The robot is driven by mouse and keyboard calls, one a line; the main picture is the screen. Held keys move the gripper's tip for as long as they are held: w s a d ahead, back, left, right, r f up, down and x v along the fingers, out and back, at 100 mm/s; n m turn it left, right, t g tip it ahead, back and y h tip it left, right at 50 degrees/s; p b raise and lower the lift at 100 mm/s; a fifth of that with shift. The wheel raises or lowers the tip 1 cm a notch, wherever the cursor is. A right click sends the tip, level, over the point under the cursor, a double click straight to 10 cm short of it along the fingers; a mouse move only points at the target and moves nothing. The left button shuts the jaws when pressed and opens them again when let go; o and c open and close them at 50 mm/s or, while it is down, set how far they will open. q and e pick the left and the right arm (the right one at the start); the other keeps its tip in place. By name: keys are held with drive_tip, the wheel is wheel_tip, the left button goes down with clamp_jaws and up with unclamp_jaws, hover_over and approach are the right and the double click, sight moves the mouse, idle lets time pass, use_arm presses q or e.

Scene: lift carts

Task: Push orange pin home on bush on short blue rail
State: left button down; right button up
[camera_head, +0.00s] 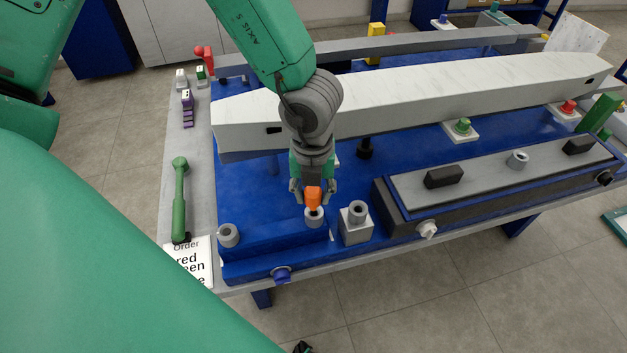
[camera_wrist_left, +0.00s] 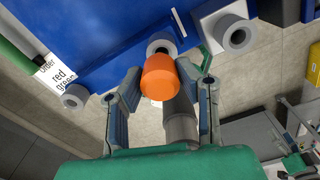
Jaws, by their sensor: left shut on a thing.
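The orange pin (camera_head: 313,196) stands over a grey bush (camera_head: 314,217) on the short blue rail (camera_head: 268,239), near the rail's right end. My left gripper (camera_head: 313,188) comes from above and is shut on the orange pin. In the left wrist view the orange pin (camera_wrist_left: 160,78) shows between the fingers, with the bush (camera_wrist_left: 162,47) partly hidden behind its head. Pin and bush look in line; how deep the pin sits is hidden. A second grey bush (camera_head: 228,235) on the rail's left end is empty. My right gripper is not in view.
A white block with a grey bush (camera_head: 357,212) stands close right of the rail. A long white beam (camera_head: 420,97) lies behind my gripper. A green-handled tool (camera_head: 180,198) and an order sheet (camera_head: 190,262) lie left.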

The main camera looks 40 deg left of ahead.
use_arm(q)
drive_tip(key=shift+a+f, duration=0.15)
drive_tip(key=shift+a, duration=0.5)
drive_tip(key=shift+d, duration=1.25)
drive_tip(key=shift+a, duration=0.55)
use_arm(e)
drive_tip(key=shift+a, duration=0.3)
use_arm(q)
drive_tip(key=shift+d, duration=0.1)
